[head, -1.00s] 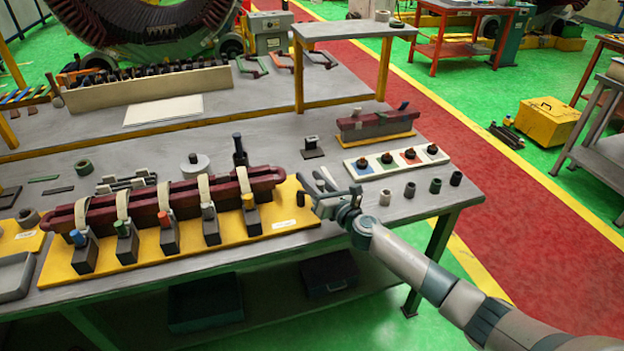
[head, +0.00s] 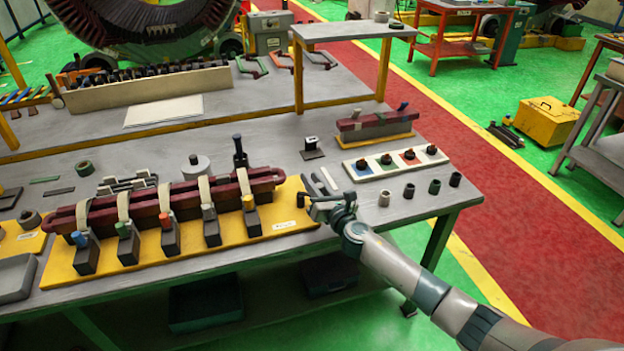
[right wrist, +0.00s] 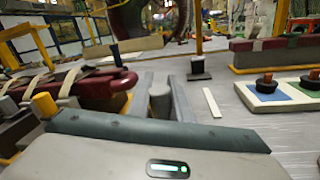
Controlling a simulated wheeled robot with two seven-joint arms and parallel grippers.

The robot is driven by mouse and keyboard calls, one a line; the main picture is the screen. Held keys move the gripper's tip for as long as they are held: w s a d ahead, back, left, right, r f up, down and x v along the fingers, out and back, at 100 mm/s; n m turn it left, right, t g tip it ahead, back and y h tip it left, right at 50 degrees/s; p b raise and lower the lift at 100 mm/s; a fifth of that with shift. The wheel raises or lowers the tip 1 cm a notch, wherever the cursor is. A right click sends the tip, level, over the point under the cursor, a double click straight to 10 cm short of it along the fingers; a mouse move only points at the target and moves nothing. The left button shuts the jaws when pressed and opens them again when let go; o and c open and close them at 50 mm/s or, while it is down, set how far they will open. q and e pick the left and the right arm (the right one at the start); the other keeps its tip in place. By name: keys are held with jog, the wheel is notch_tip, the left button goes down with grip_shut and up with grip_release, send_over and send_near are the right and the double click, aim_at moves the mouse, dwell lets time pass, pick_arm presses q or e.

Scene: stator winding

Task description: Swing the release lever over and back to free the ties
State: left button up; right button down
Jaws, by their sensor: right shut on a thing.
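A maroon coil bar (head: 160,200) lies on a yellow board (head: 262,236), with several cream ties (head: 123,200) looped around it. Several dark clamps (head: 170,236) with coloured knobs stand along its front. My right gripper (head: 318,180) is low at the board's right end. The lever's lower part is hidden by my gripper. My left gripper is not in view.
Several small dark and light cylinders (head: 409,190) stand right of my gripper. A white tray (head: 375,170) with coloured squares and a second maroon bar (head: 375,127) are behind it. A dark block stand (head: 312,148) stands behind the gripper. The table's front edge is close.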

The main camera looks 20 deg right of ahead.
jog(key=m+h, duration=0.1)
jog(key=s+m+h+p, duration=0.1)
jog(key=h, duration=0.1)
jog(key=shift+a+h, duration=0.15)
jog(key=shift+h, duration=0.15)
jog(key=m+h, duration=0.1)
jog(key=h, duration=0.1)
jog(key=m+h, duration=0.2)
jog(key=shift+s+a+f, duration=0.1)
jog(key=shift+s, duration=0.25)
jog(key=m+g+h+b, duration=0.1)
jog(key=h, duration=0.1)
jog(key=s+m+g+h+b, duration=0.1)
jog(key=m+h, duration=0.1)
jog(key=shift+a+f+h+b, duration=0.1)
jog(key=shift+a+h+b, duration=0.1)
jog(key=shift+h+b, duration=0.15)
jog(key=shift+s+a+m+g+h+b, duration=0.1)
jog(key=shift+s+m+g+h+b, duration=0.1)
jog(key=shift+m+g+h+b, duration=0.4)
jog(key=shift+s+m+g+h+b, duration=0.2)
jog(key=shift+m+g+h, duration=0.5)
jog(key=shift+h, duration=0.25)
jog(key=shift+r, duration=0.2)
jog(key=c, duration=1.6)
grip_release()
